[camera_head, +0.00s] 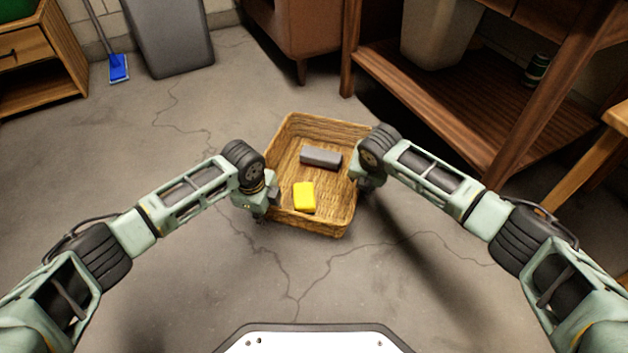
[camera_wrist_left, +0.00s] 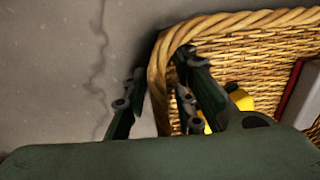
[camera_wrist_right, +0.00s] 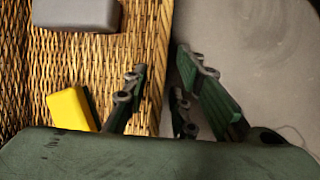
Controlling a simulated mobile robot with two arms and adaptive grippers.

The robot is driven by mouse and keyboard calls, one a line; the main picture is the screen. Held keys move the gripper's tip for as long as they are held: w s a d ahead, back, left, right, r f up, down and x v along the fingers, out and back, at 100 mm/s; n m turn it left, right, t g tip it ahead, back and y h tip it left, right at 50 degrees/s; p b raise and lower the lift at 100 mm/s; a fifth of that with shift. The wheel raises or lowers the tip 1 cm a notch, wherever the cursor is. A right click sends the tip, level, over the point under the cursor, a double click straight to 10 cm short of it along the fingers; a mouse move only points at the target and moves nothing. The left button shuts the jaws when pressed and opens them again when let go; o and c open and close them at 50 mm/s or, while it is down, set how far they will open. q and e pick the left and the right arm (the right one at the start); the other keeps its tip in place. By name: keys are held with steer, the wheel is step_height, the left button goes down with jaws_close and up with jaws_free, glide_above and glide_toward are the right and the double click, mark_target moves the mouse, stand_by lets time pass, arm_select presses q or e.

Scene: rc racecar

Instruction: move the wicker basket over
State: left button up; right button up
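The wicker basket (camera_head: 335,221) is rectangular and woven, and appears to rest on the concrete floor. It holds a yellow block (camera_head: 304,197) and a grey block (camera_head: 321,157). My left gripper (camera_head: 271,200) is at the basket's left side; in the left wrist view its open fingers (camera_wrist_left: 160,95) straddle the wicker rim (camera_wrist_left: 158,70), one outside and one inside. My right gripper (camera_head: 361,183) is at the right side; in the right wrist view its open fingers (camera_wrist_right: 163,95) stand on either side of the wall (camera_wrist_right: 157,60). Gaps show beside both walls.
A wooden shelf table (camera_head: 440,95) stands to the right, with a bin (camera_head: 440,35) and a can (camera_head: 537,68) on it. A brown cabinet (camera_head: 300,30) is behind the basket. A grey bin (camera_head: 168,35) and blue broom (camera_head: 118,68) stand back left. Floor left and front is clear.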

steer(key=shift+r, duration=0.15)
arm_select(q)
step_height(320, 180, up, 11)
steer(key=s, duration=0.1)
steer(key=shift+s+a+r, duration=0.15)
steer(key=shift+s+a, duration=0.15)
arm_select(e)
steer(key=v, duration=1.1)
steer(key=shift+s+r, duration=0.2)
steer(key=shift+r, duration=0.15)
